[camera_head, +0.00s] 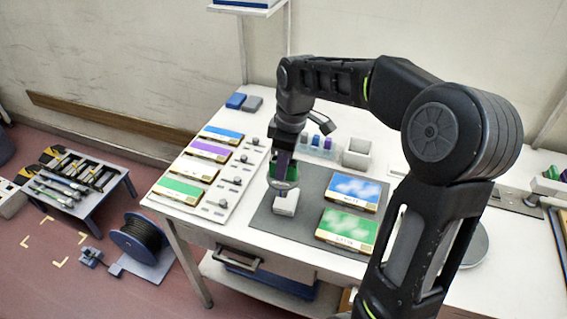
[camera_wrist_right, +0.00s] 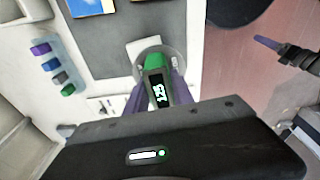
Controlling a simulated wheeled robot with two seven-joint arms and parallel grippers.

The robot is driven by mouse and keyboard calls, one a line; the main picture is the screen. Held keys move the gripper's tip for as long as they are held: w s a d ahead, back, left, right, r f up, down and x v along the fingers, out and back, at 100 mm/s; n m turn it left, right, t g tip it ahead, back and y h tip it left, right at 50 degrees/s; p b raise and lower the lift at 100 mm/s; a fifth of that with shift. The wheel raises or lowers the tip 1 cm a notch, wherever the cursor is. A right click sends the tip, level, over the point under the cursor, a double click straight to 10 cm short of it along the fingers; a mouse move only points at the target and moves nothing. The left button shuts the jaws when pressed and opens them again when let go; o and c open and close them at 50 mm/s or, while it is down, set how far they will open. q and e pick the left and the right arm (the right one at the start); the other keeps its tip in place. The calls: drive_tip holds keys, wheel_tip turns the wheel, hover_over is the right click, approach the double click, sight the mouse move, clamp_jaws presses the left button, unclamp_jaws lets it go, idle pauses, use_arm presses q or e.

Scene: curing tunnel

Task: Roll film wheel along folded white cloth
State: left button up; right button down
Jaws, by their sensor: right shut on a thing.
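My right gripper (camera_head: 284,160) is shut on the green film wheel (camera_head: 283,184). In the right wrist view its purple fingers (camera_wrist_right: 155,95) hold the green wheel body (camera_wrist_right: 155,62), with a grey ring around its far end. The folded white cloth (camera_head: 285,205) lies on the dark grey mat (camera_head: 262,218). It also shows in the wrist view (camera_wrist_right: 142,44), partly behind the wheel. The wheel is over the cloth's far end; I cannot tell if they touch. My left gripper (camera_wrist_right: 267,43) appears only in the wrist view, away from the table, its opening unclear.
A blue cloud-picture pack (camera_head: 352,190) and a green one (camera_head: 347,229) lie right of the cloth. A panel with several coloured packs (camera_head: 181,188) is on the left. A white open box (camera_head: 357,152) and a row of coloured blocks (camera_head: 318,143) stand behind.

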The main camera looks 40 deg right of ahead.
drive_tip(key=shift+f+b, duration=1.7)
drive_tip(key=shift+f, duration=0.75)
drive_tip(key=shift+f, duration=0.35)
drive_tip(key=shift+w+d, duration=0.3)
drive_tip(key=shift+d, duration=0.1)
drive_tip(key=shift+w+d, duration=0.1)
drive_tip(key=shift+w+d+p, duration=0.25)
drive_tip(key=shift+d+p, duration=0.05)
idle(0.3)
drive_tip(key=shift+w+d, duration=0.1)
drive_tip(key=shift+w+d, duration=0.25)
drive_tip(key=shift+d, duration=0.05)
drive_tip(key=shift+d+p, duration=0.1)
drive_tip(key=shift+p, duration=0.2)
idle(0.3)
